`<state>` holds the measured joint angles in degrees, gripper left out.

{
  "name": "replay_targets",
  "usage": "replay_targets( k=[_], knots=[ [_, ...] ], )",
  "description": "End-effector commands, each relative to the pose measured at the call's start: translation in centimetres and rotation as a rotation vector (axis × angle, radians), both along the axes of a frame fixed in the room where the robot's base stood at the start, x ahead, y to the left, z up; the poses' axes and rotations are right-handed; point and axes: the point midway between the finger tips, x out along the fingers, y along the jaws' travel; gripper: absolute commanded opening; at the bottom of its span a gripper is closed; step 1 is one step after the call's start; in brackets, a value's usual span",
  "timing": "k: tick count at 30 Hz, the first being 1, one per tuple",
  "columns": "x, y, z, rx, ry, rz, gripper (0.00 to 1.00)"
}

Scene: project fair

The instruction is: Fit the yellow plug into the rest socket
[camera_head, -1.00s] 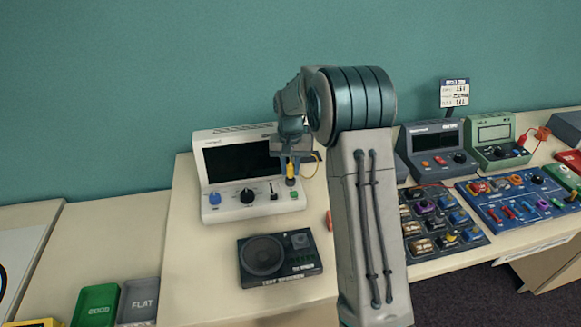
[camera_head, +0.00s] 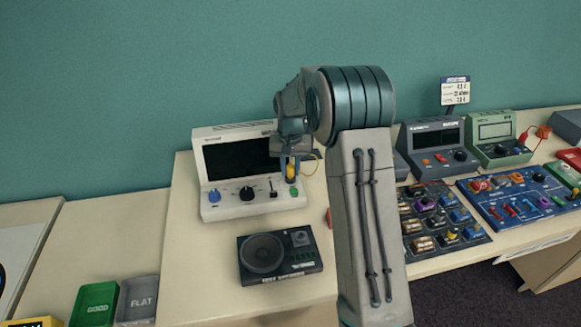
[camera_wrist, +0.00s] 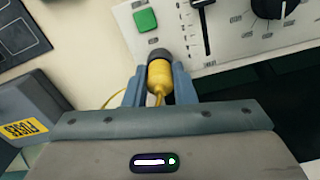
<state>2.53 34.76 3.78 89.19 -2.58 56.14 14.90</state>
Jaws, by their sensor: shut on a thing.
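The yellow plug (camera_wrist: 160,80) is between the two fingers of my gripper (camera_wrist: 160,92) in the wrist view, its dark end toward the white device's panel. A yellow cord trails from its back end. In the head view the yellow plug (camera_head: 291,172) shows below my gripper (camera_head: 291,178), in front of the right part of the white device (camera_head: 212,212). The gripper is shut on the plug. The dark end covers the panel spot below the green button (camera_wrist: 146,20), so I cannot tell whether it is seated in a socket. No rest socket can be made out.
A black speaker box (camera_head: 285,273) lies on the table in front of the white device. A dark board with several parts (camera_head: 440,222) and a blue board (camera_head: 515,205) lie to the right. Green (camera_head: 96,303) and grey (camera_head: 140,300) trays stand at lower left.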

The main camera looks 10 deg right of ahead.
Motion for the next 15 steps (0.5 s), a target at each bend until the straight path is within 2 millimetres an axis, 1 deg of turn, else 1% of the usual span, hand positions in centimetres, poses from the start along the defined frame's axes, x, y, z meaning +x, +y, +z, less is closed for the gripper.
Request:
replay_targets(
  k=[15],
  knots=[
    [0.0, 0.0, -0.68, 0.0, 0.0, 0.0, 0.0]
  ],
)
